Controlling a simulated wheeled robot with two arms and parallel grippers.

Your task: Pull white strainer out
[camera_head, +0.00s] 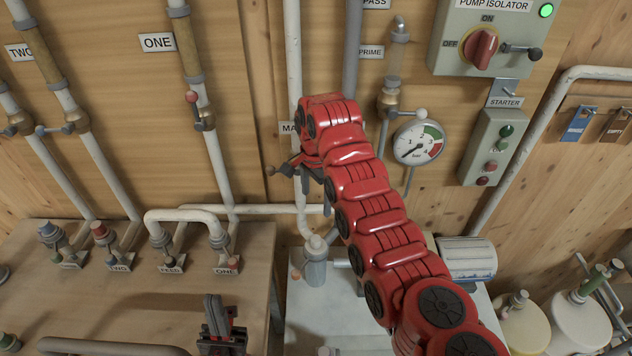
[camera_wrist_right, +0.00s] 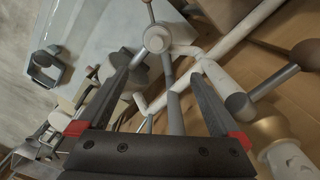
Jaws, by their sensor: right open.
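A pale, capped cylindrical fitting (camera_head: 315,262) stands at the foot of the white pipe, over the light base. It looks like the white strainer, but no label shows. In the right wrist view a round white cap (camera_wrist_right: 157,39) with a grey stem lies just beyond and between the fingers; I cannot tell if it is the same part. My right gripper (camera_head: 295,170) is at the vertical white pipe, above the fitting and clear of it. Its fingers (camera_wrist_right: 160,68) are apart with nothing gripped. My left gripper (camera_head: 222,313) points up at the bottom, away from the fitting; its finger gap is unclear.
A pressure gauge (camera_head: 418,142) and starter box (camera_head: 490,146) are to the right. Labelled valves and a looped white pipe (camera_head: 185,215) stand on the left bench (camera_head: 60,290). A motor (camera_head: 467,258) sits right of the fitting.

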